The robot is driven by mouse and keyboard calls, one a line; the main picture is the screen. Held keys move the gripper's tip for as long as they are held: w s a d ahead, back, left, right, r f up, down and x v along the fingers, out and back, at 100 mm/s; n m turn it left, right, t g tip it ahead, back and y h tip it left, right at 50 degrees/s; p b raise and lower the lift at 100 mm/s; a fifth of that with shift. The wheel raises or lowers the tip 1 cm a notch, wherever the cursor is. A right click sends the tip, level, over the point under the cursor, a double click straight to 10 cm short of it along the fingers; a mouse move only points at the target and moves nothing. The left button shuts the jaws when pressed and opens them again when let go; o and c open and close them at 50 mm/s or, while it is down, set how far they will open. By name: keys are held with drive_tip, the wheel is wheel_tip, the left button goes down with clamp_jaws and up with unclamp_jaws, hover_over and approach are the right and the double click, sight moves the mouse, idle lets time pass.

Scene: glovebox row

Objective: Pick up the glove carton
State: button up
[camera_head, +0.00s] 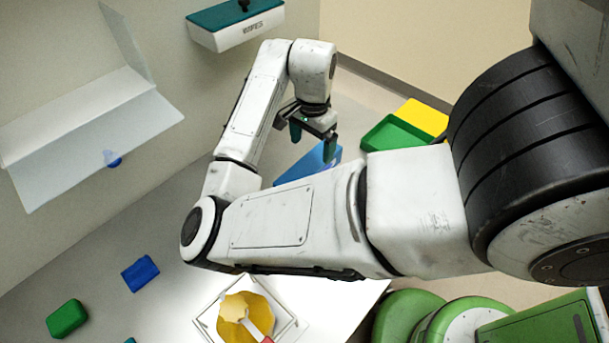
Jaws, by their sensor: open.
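A light blue box, which looks like the glove carton (294,172), lies on the pale surface under the far end of my arm. Its middle and right side are partly hidden by my arm, and I cannot read any label on it. My gripper (312,143) points down just above the box, with its dark teal fingers apart and nothing visible between them. I cannot tell whether the fingers touch the box.
A green-and-yellow open box (395,133) stands right of the gripper. A wipes box (240,32) and a clear shelf (85,140) are on the wall. A small blue block (140,273), a green block (67,318) and a white tray (287,331) with yellow contents are nearer.

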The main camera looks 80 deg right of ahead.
sight(309, 163)
drive_tip(key=f, duration=1)
drive_tip(key=shift+w+f, duration=0.25)
drive_tip(key=shift+f, duration=0.05)
drive_tip(key=c, duration=1.4)
